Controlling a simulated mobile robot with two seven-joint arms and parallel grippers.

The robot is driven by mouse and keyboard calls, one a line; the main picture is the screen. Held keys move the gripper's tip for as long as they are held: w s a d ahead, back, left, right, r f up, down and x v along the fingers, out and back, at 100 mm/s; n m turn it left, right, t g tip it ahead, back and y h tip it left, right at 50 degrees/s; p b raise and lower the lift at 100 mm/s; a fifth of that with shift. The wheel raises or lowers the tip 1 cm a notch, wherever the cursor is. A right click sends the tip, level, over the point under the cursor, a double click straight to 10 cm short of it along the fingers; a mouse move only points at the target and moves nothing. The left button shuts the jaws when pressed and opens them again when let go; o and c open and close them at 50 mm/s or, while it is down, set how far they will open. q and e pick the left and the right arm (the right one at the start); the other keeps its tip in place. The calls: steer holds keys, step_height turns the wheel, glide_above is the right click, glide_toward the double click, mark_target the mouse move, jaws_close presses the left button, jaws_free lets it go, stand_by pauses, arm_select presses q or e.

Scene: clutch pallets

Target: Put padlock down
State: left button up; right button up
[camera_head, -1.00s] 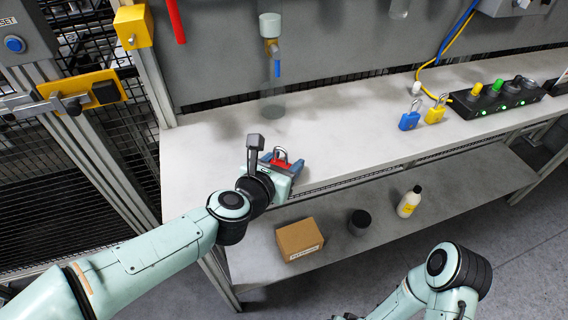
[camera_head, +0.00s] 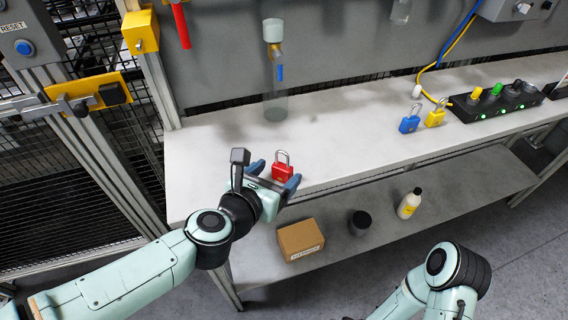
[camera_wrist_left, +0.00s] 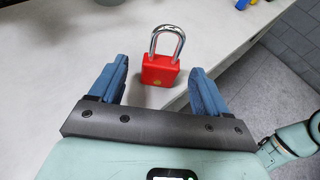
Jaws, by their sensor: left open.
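A red padlock (camera_head: 282,170) with a silver shackle stands upright on the pale worktop (camera_head: 350,135), close to its front edge. It also shows in the left wrist view (camera_wrist_left: 160,70), just beyond and between the blue fingertips. My left gripper (camera_head: 274,175) is open, with one finger on each side of the padlock and a gap to both. In the left wrist view my left gripper (camera_wrist_left: 158,82) holds nothing. My right arm shows at the bottom right, but its gripper is not clearly in view.
A blue padlock (camera_head: 409,123) and a yellow padlock (camera_head: 435,116) stand farther right, beside a black button box (camera_head: 495,100). The lower shelf holds a cardboard box (camera_head: 300,239), a black jar (camera_head: 360,222) and a white bottle (camera_head: 409,204).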

arm_select(q)
steer(key=p+v, duration=0.1)
steer(key=v, duration=0.5)
steer(key=shift+s+p, duration=0.3)
steer(key=shift+p, duration=0.1)
arm_select(e)
steer(key=shift+g+y, duration=0.3)
steer(key=shift+g, duration=0.3)
steer(key=s+r, duration=0.1)
steer(key=s+a, duration=0.1)
steer(key=s+r, duration=0.1)
steer(key=shift+s+a+r, duration=0.2)
steer(key=shift+a+r, duration=0.1)
steer(key=shift+a, duration=0.05)
arm_select(q)
steer(key=shift+a+r, duration=0.15)
steer(key=shift+r, duration=0.05)
